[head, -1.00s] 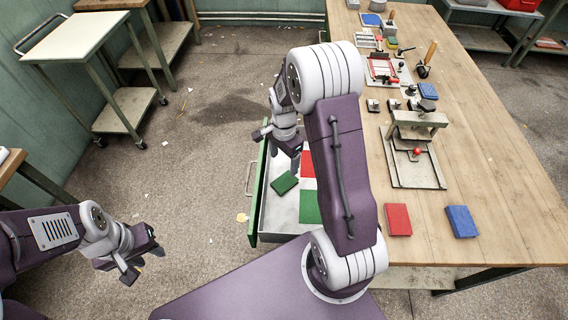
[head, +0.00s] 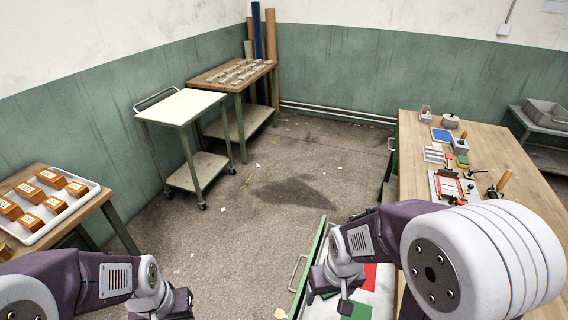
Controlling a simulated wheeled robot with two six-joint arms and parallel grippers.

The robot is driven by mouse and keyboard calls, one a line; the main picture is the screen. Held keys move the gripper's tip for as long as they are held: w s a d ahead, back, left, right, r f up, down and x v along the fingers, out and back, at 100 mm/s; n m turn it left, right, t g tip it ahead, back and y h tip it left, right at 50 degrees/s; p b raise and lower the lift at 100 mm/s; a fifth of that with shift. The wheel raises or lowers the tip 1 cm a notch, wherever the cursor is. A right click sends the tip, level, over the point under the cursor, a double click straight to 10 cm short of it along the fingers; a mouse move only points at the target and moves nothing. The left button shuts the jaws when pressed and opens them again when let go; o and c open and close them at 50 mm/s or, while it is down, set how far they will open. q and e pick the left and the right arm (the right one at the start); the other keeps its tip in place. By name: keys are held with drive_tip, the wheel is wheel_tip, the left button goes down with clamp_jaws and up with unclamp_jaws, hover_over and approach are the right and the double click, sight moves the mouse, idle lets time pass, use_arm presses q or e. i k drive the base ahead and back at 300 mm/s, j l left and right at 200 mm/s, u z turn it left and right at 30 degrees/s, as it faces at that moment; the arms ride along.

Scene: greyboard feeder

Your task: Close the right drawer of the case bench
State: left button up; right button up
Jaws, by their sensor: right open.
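The drawer (head: 309,270) of the case bench (head: 478,143) is pulled out at the bottom right, with its green front and metal handle (head: 297,273) facing left. Red and green pieces lie inside it; my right arm hides much of the drawer. My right gripper (head: 333,300) is open above the drawer, close behind its front; I cannot tell whether it touches anything. My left gripper (head: 165,312) is low in the picture, left of the drawer and apart from it. Its fingers are cut off at the bottom edge.
A white-topped cart (head: 180,107) and a wooden table (head: 232,75) stand at the back left. A tray (head: 88,205) with several orange-brown boxes is on a table at the left. Tools and fixtures cover the bench's left side.

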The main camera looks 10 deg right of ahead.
sight(382, 300)
drive_tip(key=i+j+z, duration=0.1)
drive_tip(key=j+z, duration=0.15)
drive_tip(key=z, duration=0.15)
drive_tip(key=j+z, duration=0.25)
drive_tip(key=z, duration=0.15)
drive_tip(key=j+z, duration=0.5)
drive_tip(key=z, duration=0.25)
drive_tip(key=l+z, duration=0.55)
